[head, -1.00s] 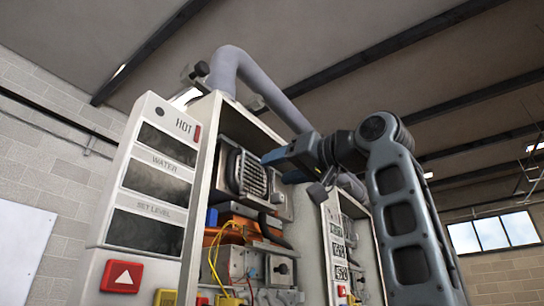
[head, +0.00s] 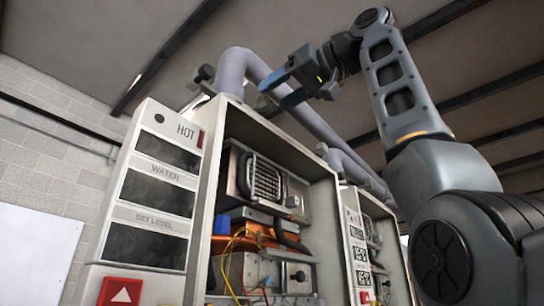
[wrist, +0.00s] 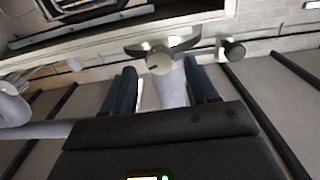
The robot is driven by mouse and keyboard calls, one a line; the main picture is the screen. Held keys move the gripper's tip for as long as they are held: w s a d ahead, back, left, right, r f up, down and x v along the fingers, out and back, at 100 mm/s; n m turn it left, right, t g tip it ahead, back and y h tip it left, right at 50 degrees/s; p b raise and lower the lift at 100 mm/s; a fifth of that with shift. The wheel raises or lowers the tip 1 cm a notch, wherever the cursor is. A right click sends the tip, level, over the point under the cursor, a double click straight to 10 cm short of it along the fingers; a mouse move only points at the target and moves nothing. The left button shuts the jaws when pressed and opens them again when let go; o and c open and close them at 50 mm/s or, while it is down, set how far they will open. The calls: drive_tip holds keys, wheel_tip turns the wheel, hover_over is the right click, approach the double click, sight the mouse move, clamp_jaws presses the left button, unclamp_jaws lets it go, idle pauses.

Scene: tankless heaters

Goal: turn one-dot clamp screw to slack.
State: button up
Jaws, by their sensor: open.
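My gripper (head: 278,90) is open and empty, with blue fingers pointing left, above the heater's top edge and in front of the grey flue pipe (head: 232,72). In the wrist view, a pale round screw head with two dark wings (wrist: 160,58) shows between and beyond the fingertips, apart from them. The flue pipe (wrist: 172,88) runs behind it, between the fingers. A dark knob (wrist: 232,50) on a short stem is to the right. In the head view, a dark knob (head: 205,73) sticks out left of the pipe. No dot marks are legible.
The open heater cabinet (head: 207,190) stands below the gripper, with a vent grille (head: 265,180) and yellow wires inside. A second heater (head: 360,245) is to its right. Pipes run close behind the gripper. Dark beams cross the ceiling.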

sight(265, 103)
drive_tip(key=shift+p+x, duration=0.3)
drive_tip(key=shift+x, duration=1)
drive_tip(key=shift+c, duration=0.4)
drive_tip(key=c, duration=1)
drive_tip(key=n, duration=1.1)
drive_tip(key=shift+s+f+n, duration=0.1)
drive_tip(key=shift+s+n, duration=0.05)
drive_tip(key=shift+n, duration=0.25)
drive_tip(key=shift+a, duration=0.1)
